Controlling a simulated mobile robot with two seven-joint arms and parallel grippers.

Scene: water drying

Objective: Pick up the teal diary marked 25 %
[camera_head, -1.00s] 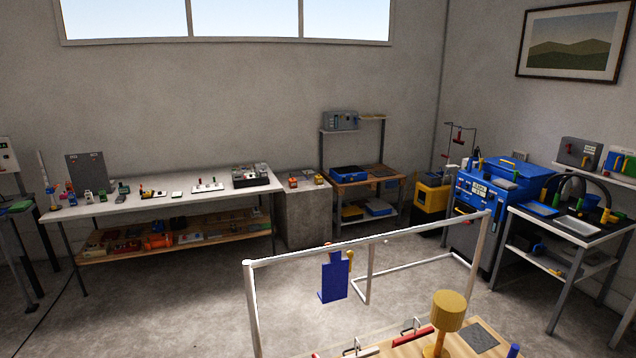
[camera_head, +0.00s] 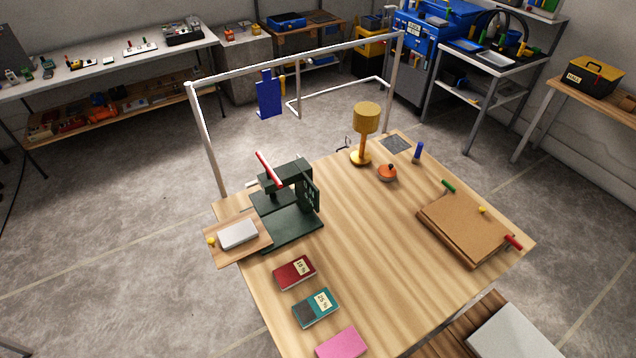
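The teal diary (camera_head: 316,308) lies flat near the front left edge of the wooden table (camera_head: 390,270). Its pale label reads 25 %. A dark red diary (camera_head: 294,272) with a pale label that seems to read 18 % lies just behind it, a small gap apart. A plain pink book or pad (camera_head: 342,343) lies in front of it, partly cut by the picture's bottom edge. Neither of my grippers shows in the head view.
A dark green press (camera_head: 290,224) stands behind the diaries, with a white block (camera_head: 238,234) on a small board beside it. A brown board stack (camera_head: 462,228) lies at the right. A gold lamp-like stand (camera_head: 364,130) is at the back. The table's middle is clear.

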